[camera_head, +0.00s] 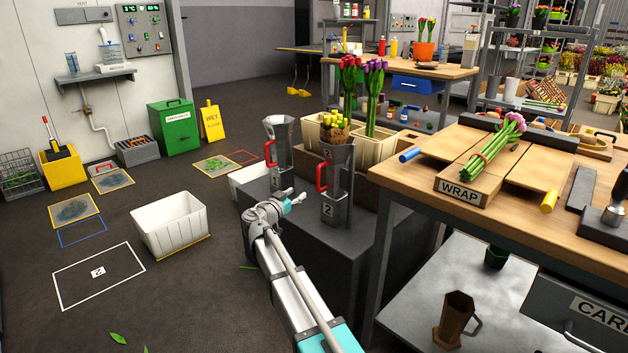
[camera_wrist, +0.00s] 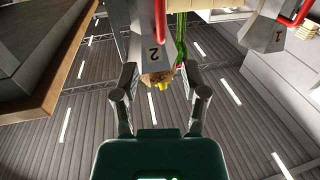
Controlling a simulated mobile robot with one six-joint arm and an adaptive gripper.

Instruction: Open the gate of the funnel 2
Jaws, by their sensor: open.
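Funnel 2 (camera_head: 340,190) is a grey metal funnel marked "2", standing upright on a dark grey block. A red handle (camera_head: 321,177) is on its left side.
Another grey funnel (camera_head: 281,146) with a red handle stands behind and left, close to my gripper. The wooden WRAP table (camera_head: 405,178) is on the right. A white crate (camera_head: 172,229) stands on the floor at left. Open floor lies between crate and arm.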

